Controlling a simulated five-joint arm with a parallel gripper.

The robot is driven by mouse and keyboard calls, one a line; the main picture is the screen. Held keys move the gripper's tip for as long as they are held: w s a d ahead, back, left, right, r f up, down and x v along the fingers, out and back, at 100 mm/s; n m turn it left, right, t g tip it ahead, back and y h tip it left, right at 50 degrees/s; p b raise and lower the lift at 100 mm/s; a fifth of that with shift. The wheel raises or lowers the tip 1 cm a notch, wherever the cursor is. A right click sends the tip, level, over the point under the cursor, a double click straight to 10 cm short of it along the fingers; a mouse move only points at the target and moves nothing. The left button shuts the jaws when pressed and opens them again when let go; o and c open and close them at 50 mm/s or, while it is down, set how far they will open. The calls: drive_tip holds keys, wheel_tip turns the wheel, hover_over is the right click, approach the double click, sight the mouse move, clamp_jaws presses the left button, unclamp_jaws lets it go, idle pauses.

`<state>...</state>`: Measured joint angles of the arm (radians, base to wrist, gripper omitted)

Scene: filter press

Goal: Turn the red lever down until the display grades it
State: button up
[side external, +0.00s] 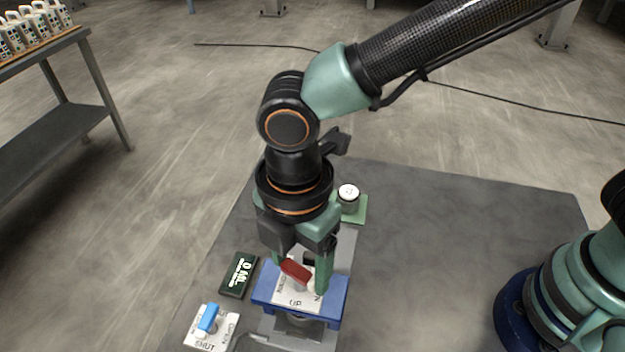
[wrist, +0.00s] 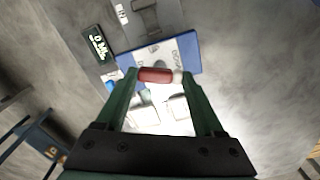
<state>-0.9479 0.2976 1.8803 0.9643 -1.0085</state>
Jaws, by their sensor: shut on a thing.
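The red lever (side external: 296,271) sits on a white label plate (side external: 294,303) that reads UP at its near edge, on a blue press body (side external: 335,292). My gripper (side external: 301,277) points down over it, with a green finger at each end of the lever. In the wrist view my gripper (wrist: 159,75) is shut on the red lever (wrist: 156,75), which lies across between the fingertips. The dark display (side external: 239,274) stands left of the press and seems to read 0 ML, with smaller text below that I cannot read. It also shows in the wrist view (wrist: 97,43).
A blue handle (side external: 208,317) on a white plate marked SHUT is at the front left. A round white-topped piece (side external: 348,192) on a green base stands behind the press. The grey mat (side external: 440,240) is clear to the right. A side table (side external: 50,130) is far left.

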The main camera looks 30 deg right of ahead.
sight(300, 270)
drive_tip(key=shift+r+n, duration=0.1)
drive_tip(key=shift+n, duration=2.2)
drive_tip(key=shift+a, duration=0.1)
drive_tip(key=o, duration=1.4)
wheel_tip(300, 270, up, 12)
drive_tip(key=shift+r, duration=0.1)
